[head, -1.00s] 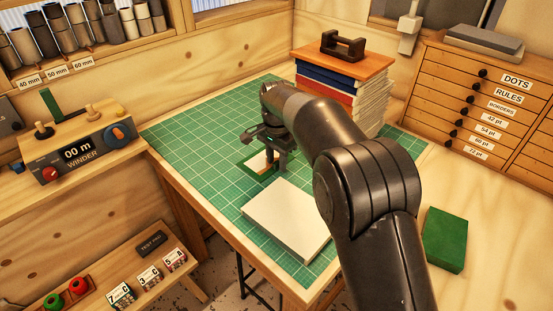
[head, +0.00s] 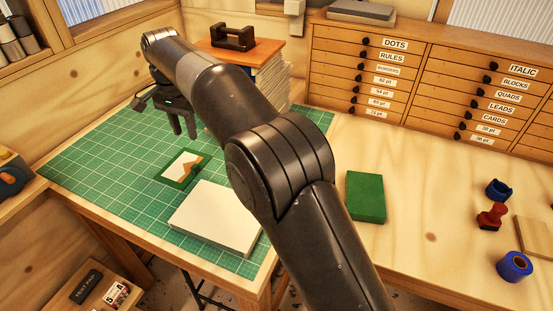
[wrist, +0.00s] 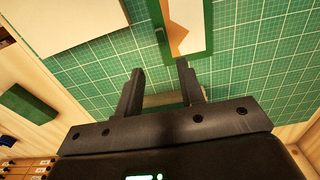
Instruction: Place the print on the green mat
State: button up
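The print (head: 168,177), a small card with a green border and a white and orange picture, lies flat on the green mat (head: 95,155). It also shows at the top of the wrist view (wrist: 208,20), cut off by the frame edge. My gripper (head: 183,133) is raised above the mat, a little behind the print and apart from it. In the wrist view its two fingers (wrist: 160,72) stand apart, with no print between them. A pale bar shows behind the fingers; I cannot tell what it is.
A thick white paper stack (head: 215,215) lies at the mat's front, close to the print. A tall book stack with a wooden top (head: 255,50) stands behind. A green block (head: 365,197) is on the right-hand bench. Drawers (head: 385,75) line the back. The mat's left is clear.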

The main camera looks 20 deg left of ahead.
jog(key=w+d+r+y, duration=0.1)
jog(key=w+d+r, duration=0.3)
jog(key=d, duration=0.5)
jog(key=w+d+r, duration=0.4)
jog(key=d, duration=0.5)
jog(key=d+r+t, duration=0.1)
jog(key=d+r, duration=0.1)
jog(key=d, duration=0.7)
jog(key=d+r+t, duration=0.1)
jog(key=d+r, duration=0.1)
jog(key=d, duration=0.7)
jog(key=s+d+f+t, duration=0.1)
jog(key=s+d, duration=0.3)
jog(key=d, duration=0.3)
jog(key=s+d+f+t, duration=0.1)
jog(key=s+d, duration=0.3)
jog(key=d, duration=0.4)
jog(key=s+d+f+t+h, duration=0.1)
jog(key=s+d+f, duration=0.7)
jog(key=s+d, duration=0.2)
jog(key=shift+s+d+t, duration=0.2)
jog(key=shift+s+t, duration=0.1)
jog(key=shift+s, duration=0.45)
jog(key=shift+o, duration=0.5)
